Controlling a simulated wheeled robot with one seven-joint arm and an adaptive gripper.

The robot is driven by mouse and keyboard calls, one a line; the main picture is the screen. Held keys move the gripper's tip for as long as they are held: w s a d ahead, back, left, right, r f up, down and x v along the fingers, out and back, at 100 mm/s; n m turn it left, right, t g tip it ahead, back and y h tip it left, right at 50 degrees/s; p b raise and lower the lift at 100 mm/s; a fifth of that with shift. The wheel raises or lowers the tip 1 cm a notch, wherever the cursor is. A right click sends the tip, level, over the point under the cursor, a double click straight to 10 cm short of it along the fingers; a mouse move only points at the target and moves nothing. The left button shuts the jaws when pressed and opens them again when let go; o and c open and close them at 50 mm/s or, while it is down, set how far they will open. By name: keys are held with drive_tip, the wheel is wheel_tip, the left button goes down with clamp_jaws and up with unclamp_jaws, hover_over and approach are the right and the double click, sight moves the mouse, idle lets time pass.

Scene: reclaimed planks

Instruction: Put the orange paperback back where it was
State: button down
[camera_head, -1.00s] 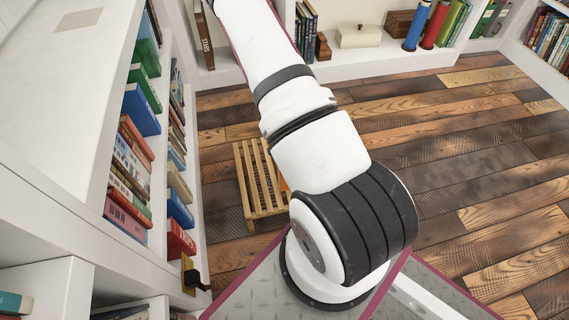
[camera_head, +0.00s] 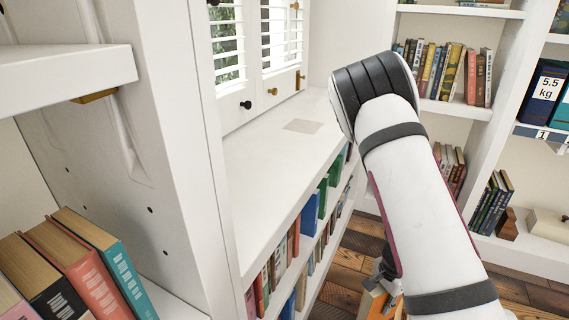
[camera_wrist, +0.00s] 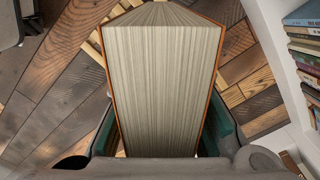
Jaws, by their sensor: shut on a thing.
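The orange paperback (camera_wrist: 162,75) is held in my gripper (camera_wrist: 163,132), with its page edges facing the wrist camera and orange cover edges on both sides. The green-padded fingers are shut on it from left and right. In the head view, the orange paperback (camera_head: 371,304) shows low in the picture, partly behind my gripper (camera_head: 386,272) and arm. A flat beige rectangle (camera_head: 302,126) lies on the white ledge below the shuttered window.
Low shelves under the ledge hold a row of books (camera_head: 309,212). Several books (camera_head: 85,265) stand at the near left. More bookshelves (camera_head: 445,75) line the back right. A slatted wooden piece (camera_wrist: 250,90) lies beyond the paperback over the plank floor.

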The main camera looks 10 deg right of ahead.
drive_tip(key=w+a+r+n+p, duration=0.1)
drive_tip(key=w+a+r+n, duration=0.3)
drive_tip(key=a+r+n, duration=0.35)
drive_tip(key=w+a+r+n, duration=0.45)
drive_tip(key=r+n, duration=0.35)
drive_tip(key=r, duration=0.2)
drive_tip(key=s+r+p, duration=0.3)
drive_tip(key=r+p, duration=0.8)
drive_tip(key=p, duration=0.1)
drive_tip(key=s+r+p, duration=0.3)
drive_tip(key=r+p, duration=0.8)
drive_tip(key=p, duration=0.2)
drive_tip(key=s+r+p, duration=0.4)
drive_tip(key=r+p, duration=0.8)
drive_tip(key=shift+a+p, duration=0.3)
drive_tip(key=shift+a, duration=0.15)
drive_tip(key=shift+m, duration=0.25)
